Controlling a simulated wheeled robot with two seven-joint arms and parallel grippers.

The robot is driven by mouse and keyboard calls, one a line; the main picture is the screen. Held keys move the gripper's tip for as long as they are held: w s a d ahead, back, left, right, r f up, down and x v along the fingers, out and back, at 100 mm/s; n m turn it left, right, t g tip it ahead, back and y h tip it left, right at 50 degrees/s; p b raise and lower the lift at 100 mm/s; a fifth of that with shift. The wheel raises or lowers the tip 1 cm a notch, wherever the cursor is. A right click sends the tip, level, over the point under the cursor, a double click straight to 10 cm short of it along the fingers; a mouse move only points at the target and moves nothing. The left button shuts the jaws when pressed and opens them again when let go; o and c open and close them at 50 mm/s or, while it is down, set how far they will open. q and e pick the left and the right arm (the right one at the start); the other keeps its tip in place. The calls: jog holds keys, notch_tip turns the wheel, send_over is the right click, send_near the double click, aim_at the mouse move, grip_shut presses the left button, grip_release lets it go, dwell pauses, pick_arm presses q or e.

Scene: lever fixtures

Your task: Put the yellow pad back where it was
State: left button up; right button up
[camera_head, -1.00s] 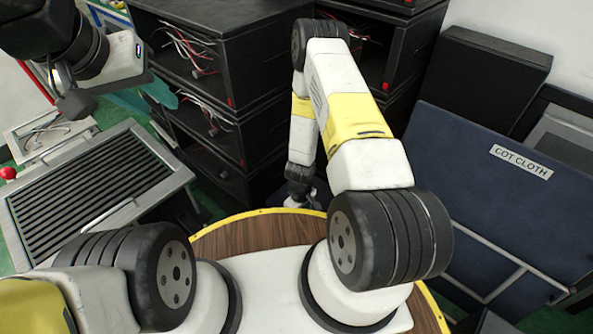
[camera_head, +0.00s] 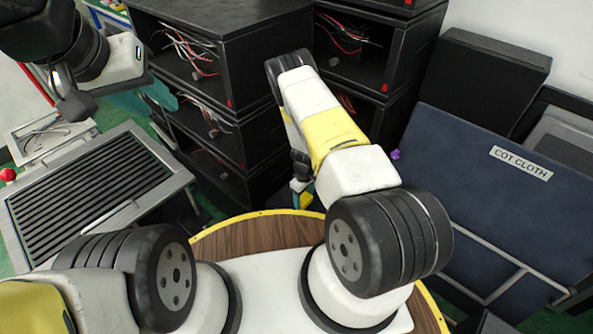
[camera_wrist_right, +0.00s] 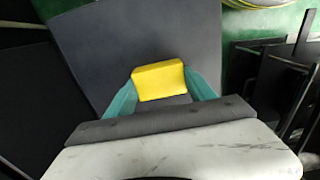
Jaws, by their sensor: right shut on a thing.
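The yellow pad (camera_wrist_right: 159,81) is between the two teal fingers of my right gripper (camera_wrist_right: 160,90) in the right wrist view, and the gripper is shut on it. Behind it is a large dark grey flat surface (camera_wrist_right: 110,50). In the head view, a bit of yellow and teal shows at my right gripper (camera_head: 301,193), below the right forearm and mostly hidden by it. My left gripper (camera_head: 150,98) is at the upper left, partly hidden by its own wrist; its opening is unclear.
Black open cubbies (camera_head: 215,60) with red and white wires stand at the back. A dark blue panel (camera_head: 480,200) labelled COT CLOTH leans at the right, with a small purple thing (camera_head: 396,155) at its left edge. A slatted grey unit (camera_head: 90,195) is at the left.

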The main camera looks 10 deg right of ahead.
jog(key=o, duration=1.2)
notch_tip(320, 180, up, 12)
notch_tip(320, 180, up, 14)
jog(key=m+t+y, duration=0.1)
jog(key=m, duration=0.1)
send_over(303, 198)
jog(key=w+a, duration=0.2)
jog(key=a, duration=0.1)
jog(key=s+a+r+m+t+y, duration=0.1)
jog(key=s+r, duration=0.1)
jog(key=r, duration=0.8)
jog(key=s+a+r+m+t+y, duration=0.1)
jog(key=s+r, duration=0.1)
jog(key=r, duration=0.8)
jog(key=s+d+r+m+t, duration=0.3)
jog(key=s+r, duration=1.4)
jog(key=s, duration=0.5)
jog(key=shift+s+r+h, duration=0.15)
jog(key=shift+r+h, duration=0.2)
jog(key=shift+h, duration=0.05)
